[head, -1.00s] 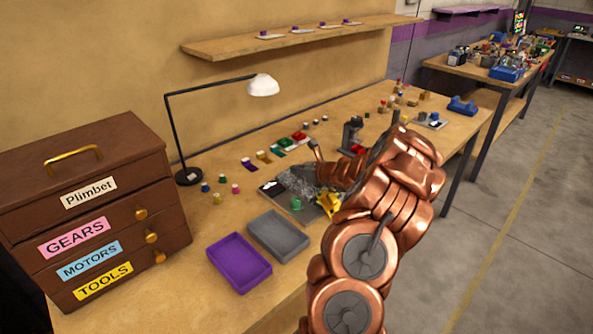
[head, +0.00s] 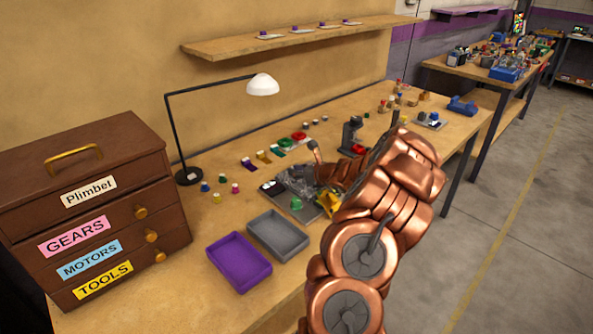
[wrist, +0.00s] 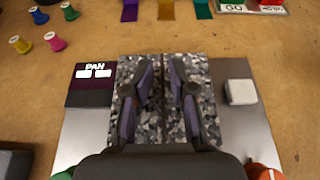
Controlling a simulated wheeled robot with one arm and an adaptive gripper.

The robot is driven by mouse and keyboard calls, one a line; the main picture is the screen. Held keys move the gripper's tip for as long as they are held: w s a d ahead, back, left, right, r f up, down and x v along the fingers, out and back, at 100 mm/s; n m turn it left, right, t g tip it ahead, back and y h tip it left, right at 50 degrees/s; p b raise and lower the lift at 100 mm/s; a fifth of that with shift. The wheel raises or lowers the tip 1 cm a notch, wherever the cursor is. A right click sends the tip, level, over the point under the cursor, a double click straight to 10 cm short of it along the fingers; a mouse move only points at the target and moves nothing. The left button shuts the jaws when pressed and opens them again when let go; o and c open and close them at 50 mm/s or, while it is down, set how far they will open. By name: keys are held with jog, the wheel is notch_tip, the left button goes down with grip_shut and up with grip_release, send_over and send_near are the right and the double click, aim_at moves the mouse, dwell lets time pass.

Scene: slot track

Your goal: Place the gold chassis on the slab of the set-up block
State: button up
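The set-up block is a grey metal plate (wrist: 250,125) with a speckled granite slab (wrist: 205,75) in two halves and a dark PAN panel at the left. A small pale block (wrist: 241,92) sits at its right. My gripper (wrist: 161,78) is over the slab, its dark fingers apart, with only granite visible between them. A flat gold strip, seemingly the gold chassis (wrist: 166,9), lies on the bench beyond the block, between a purple and a teal one. It also shows in the head view (head: 264,156). My arm partly hides the block there.
A grey tray (head: 278,236) and a purple tray (head: 239,262) stand in front of the block. A desk lamp (head: 262,85) and small coloured spools (head: 221,179) stand left. A dark upright device (head: 352,134) stands behind my arm. A yellow part (head: 328,202) is at the block's front.

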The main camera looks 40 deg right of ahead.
jog(key=shift+o, duration=0.8)
jog(key=shift+s+f, duration=0.15)
jog(key=shift+s, duration=0.1)
jog(key=o, duration=0.8)
jog(key=v, duration=1)
jog(key=shift+s+d+r+b, duration=0.15)
jog(key=shift+r+b, duration=0.15)
jog(key=shift+r, duration=0.2)
jog(key=shift+s+r, duration=0.25)
jog(key=shift+s, duration=0.2)
